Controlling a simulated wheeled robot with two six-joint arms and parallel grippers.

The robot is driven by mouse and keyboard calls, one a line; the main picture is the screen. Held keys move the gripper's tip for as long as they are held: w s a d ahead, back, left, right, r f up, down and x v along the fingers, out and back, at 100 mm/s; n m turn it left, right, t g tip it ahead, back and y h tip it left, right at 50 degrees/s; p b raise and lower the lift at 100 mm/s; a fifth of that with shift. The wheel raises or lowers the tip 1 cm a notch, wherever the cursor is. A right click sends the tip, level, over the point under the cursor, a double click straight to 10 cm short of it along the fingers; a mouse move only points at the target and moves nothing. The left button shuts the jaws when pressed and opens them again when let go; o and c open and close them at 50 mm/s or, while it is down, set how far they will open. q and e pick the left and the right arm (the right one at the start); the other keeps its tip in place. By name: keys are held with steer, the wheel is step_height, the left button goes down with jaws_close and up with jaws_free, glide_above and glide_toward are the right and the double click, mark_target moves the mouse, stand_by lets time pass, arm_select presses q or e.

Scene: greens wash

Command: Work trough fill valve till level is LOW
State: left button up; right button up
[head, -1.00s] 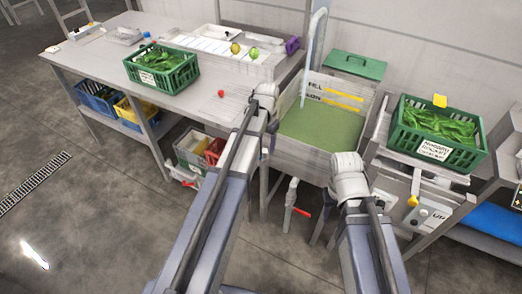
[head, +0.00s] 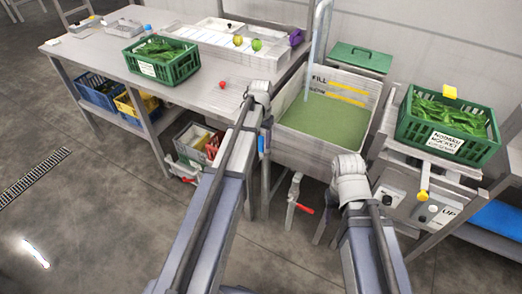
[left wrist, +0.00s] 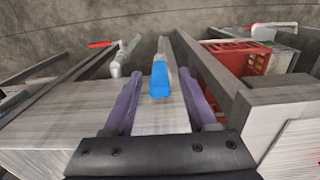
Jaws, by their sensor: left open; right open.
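The trough (head: 297,147) holds green water (head: 325,118). FILL and LOW marks with yellow lines (head: 347,90) are on its back wall. The water's far edge lies close to the LOW line; the exact gap is unclear. A blue valve handle (head: 262,143) is at the trough's left side. In the left wrist view the blue handle (left wrist: 160,88) lies between the spread purple fingers of my left gripper (left wrist: 160,77), with room on both sides. A red-levered valve (head: 297,197) is below the trough; its red lever (left wrist: 100,44) also shows. My right gripper's fingers are hidden.
A table (head: 195,108) at left carries a green crate of greens (head: 162,68). Another crate (head: 447,138) stands on the right stand. A grey pipe (head: 318,45) rises behind the trough.

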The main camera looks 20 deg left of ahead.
mark_target(261, 148)
arm_select(q)
step_height(261, 148, down, 2)
steer(key=shift+f+b, duration=0.25)
steer(key=shift+b, duration=0.5)
arm_select(e)
step_height(261, 148, down, 3)
steer(key=shift+r, duration=0.2)
arm_select(q)
jaws_close()
stand_by(0.5)
